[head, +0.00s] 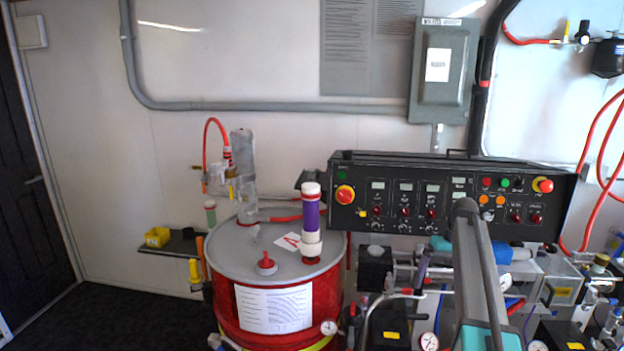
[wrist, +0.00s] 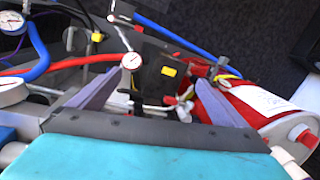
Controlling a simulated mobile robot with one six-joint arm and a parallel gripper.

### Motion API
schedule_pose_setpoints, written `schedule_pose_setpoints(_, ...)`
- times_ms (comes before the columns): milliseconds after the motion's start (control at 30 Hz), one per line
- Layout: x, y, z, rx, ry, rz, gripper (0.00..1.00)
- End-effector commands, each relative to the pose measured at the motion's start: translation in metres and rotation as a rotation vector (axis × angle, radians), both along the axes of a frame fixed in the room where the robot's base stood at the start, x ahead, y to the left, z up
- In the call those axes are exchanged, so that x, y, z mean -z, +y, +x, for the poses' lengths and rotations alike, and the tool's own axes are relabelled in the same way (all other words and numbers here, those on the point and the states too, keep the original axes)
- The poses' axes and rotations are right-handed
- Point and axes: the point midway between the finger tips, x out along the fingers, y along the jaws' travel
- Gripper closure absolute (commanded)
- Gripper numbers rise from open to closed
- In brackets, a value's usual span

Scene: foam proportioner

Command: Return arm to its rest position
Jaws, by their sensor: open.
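In the wrist view my gripper (wrist: 158,80) shows two grey-purple fingers spread wide apart, with nothing held between them. Beyond the fingers are dark machine parts, a round pressure gauge (wrist: 132,61) and blue and red hoses, apart from the fingers as far as I can tell. In the head view my grey arm link rises from the bottom edge in front of the proportioner's control panel (head: 450,200). My gripper's fingers cannot be made out there among the machine parts.
A red drum (head: 225,290) with a grey lid, marked A, stands left of the machine. A transfer pump (head: 242,175) and a purple-and-white cylinder (head: 311,218) rise from it. Hoses (head: 598,200) hang at right. Dark floor (head: 110,310) at left is clear.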

Motion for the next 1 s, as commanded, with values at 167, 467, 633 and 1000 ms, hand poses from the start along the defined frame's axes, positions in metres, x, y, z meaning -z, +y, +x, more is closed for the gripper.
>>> schedule_pose_setpoints(167,0.069,0.035,-0.021,-0.027,0.065,0.014,0.03)
schedule_pose_setpoints(467,0.171,0.086,-0.064,-0.062,0.163,0.026,0.03)
schedule_pose_setpoints(633,0.224,0.113,-0.096,-0.078,0.217,0.027,0.03)
schedule_pose_setpoints(1000,0.326,0.166,-0.18,-0.11,0.329,0.019,0.03)
